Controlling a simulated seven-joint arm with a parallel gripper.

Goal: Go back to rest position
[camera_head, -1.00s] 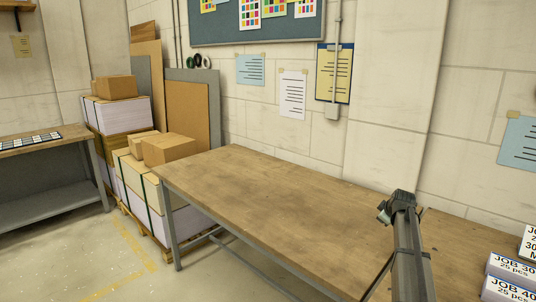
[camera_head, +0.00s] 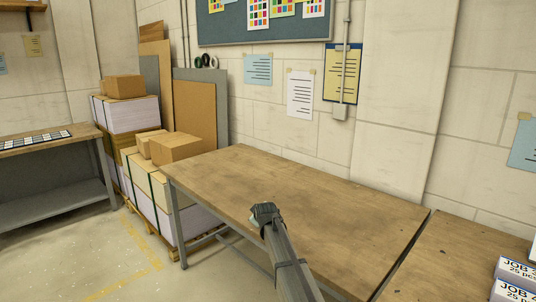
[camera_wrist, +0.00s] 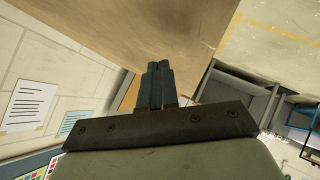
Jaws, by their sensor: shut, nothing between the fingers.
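My gripper (camera_wrist: 158,84) shows in the wrist view with its two fingers together and nothing between them. In the head view, my arm rises from the bottom edge, and its end (camera_head: 265,212) is in front of the bare wooden table (camera_head: 330,205). The fingers are too small there to make out. The wrist view also shows the table's wooden top (camera_wrist: 140,30), apart from the fingers.
Boxed stacks marked JOB (camera_head: 515,270) stand on a second surface (camera_head: 455,260) at the lower right. A pallet of paper stacks and cartons (camera_head: 175,148) stands beyond the table. A grey bench (camera_head: 50,190) is at far left. Open floor (camera_head: 110,250) lies between.

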